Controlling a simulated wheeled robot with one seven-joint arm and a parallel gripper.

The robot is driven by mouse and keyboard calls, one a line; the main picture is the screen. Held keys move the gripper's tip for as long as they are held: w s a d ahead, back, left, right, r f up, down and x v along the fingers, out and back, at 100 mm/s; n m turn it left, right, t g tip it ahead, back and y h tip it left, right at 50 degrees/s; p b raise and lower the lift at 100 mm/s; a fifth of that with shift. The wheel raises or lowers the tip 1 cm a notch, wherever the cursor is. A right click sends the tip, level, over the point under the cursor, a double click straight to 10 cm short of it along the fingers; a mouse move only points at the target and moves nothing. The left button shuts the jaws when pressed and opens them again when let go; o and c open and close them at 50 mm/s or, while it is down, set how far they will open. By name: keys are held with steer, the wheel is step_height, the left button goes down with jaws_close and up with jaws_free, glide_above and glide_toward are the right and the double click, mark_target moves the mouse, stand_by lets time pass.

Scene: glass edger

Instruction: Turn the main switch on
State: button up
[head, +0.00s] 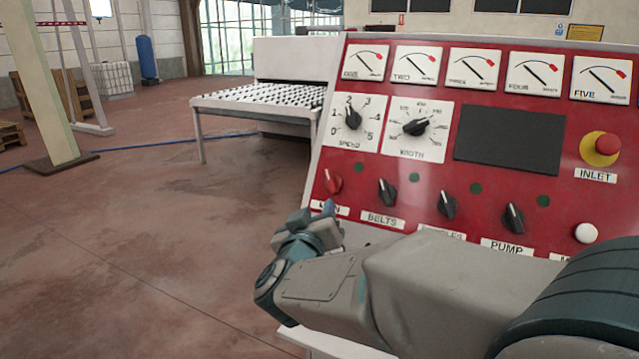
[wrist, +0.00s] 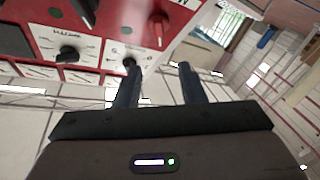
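The main switch (head: 333,181) is a red knob at the lower left of the red control panel. Its label below is partly covered by my gripper. My gripper (head: 314,214) is just below and left of the switch in the head view. In the wrist view the red switch (wrist: 158,30) lies beyond the fingertips, in line with the gap between them. My gripper (wrist: 157,67) is open there, its two dark fingers apart with nothing between them. The fingers do not appear to touch the switch.
Black knobs labelled BELTS (head: 387,192) and PUMP (head: 514,218) sit to the right, with another between them. A red stop button (head: 607,144) and white button (head: 586,233) are at far right. A roller table (head: 260,103) stands behind. Floor at left is open.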

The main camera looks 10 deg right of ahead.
mark_target(329, 180)
steer(key=p+x, duration=0.3)
steer(key=x, duration=1)
steer(key=shift+w+d, duration=0.1)
steer(key=shift+w, duration=0.2)
jaws_close()
